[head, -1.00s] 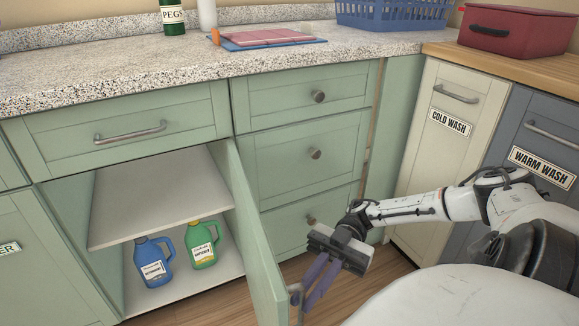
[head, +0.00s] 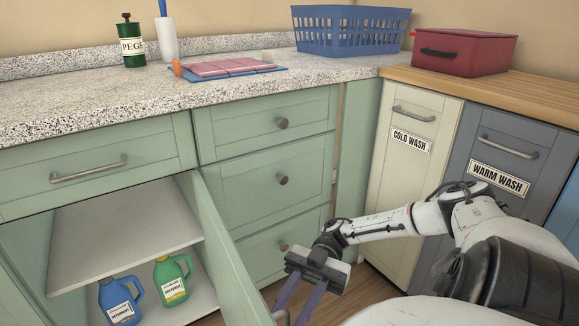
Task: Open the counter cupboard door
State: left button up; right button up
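The green counter cupboard door (head: 228,262) stands well open, swung out from the right side of the cupboard opening. Inside show a pale shelf (head: 125,232), a blue detergent jug (head: 121,301) and a green jug (head: 171,281). My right gripper (head: 297,318) is at the bottom of the head view, just right of the door's outer edge, its two purple fingers pointing down with a gap between them. The fingertips run out of the frame near a bit of the door handle (head: 281,317), so their hold on it cannot be told. My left gripper is out of view.
Green drawers (head: 255,178) with round knobs stand right of the door. Beyond are the cold wash (head: 405,185) and warm wash (head: 490,165) fronts. The speckled counter (head: 80,105) holds a pegs jar (head: 131,48), a blue basket (head: 345,35) and a folded cloth (head: 225,68).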

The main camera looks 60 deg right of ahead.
pick_arm(q)
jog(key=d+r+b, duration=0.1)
jog(key=b, duration=0.1)
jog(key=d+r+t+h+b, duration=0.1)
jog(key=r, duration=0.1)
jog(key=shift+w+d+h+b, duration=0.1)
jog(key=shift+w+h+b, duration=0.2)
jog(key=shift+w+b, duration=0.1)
pick_arm(e)
jog(key=w+d, duration=0.1)
jog(key=d, duration=0.9)
jog(key=shift+d, duration=0.15)
